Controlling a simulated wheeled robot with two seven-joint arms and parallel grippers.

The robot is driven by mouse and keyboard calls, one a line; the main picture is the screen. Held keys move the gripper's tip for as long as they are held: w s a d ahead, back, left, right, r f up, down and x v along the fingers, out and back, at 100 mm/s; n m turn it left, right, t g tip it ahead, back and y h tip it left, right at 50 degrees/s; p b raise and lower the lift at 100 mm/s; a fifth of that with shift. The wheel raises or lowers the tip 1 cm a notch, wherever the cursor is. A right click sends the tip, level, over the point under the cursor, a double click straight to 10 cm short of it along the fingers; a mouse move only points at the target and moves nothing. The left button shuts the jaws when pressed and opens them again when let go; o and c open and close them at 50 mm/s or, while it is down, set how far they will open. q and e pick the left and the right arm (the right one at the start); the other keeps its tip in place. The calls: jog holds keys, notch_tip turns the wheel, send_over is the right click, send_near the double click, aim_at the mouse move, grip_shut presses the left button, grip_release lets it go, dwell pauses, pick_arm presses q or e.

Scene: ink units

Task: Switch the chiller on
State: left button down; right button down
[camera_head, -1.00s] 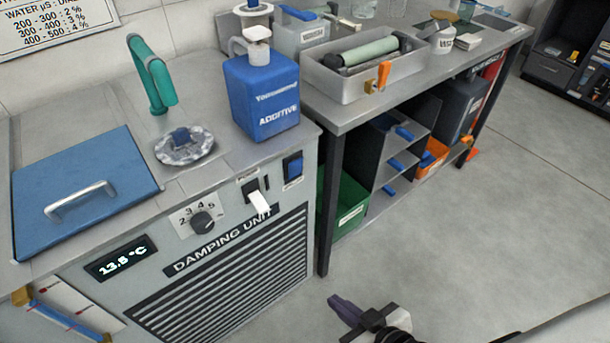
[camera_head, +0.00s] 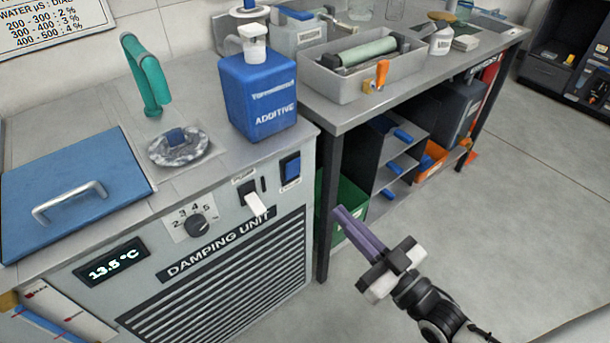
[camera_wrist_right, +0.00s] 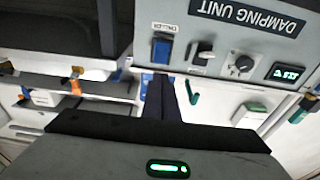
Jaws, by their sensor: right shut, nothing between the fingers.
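The damping unit (camera_head: 232,265) is a grey cabinet with a slatted front at the left. On its front, near the upper right corner, is a blue rocker switch (camera_head: 290,168). It also shows in the right wrist view (camera_wrist_right: 162,48), beside a small label that seems to read CHILLER. I cannot tell which way the rocker is set. My right gripper (camera_head: 340,213) is shut and empty, with its purple fingers pointing toward the cabinet. It is right of and below the rocker, apart from it. The fingers also show in the right wrist view (camera_wrist_right: 162,82). My left gripper is out of view.
Left of the rocker are a white lever switch (camera_head: 256,203), a dial (camera_head: 196,225) and a 13.5 °C display (camera_head: 111,262). A blue additive can (camera_head: 258,92) stands on top. A dark table leg (camera_head: 330,208) and a green bin (camera_head: 350,205) are by the gripper.

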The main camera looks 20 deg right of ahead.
aim_at(295, 166)
jog(key=x, duration=1.3)
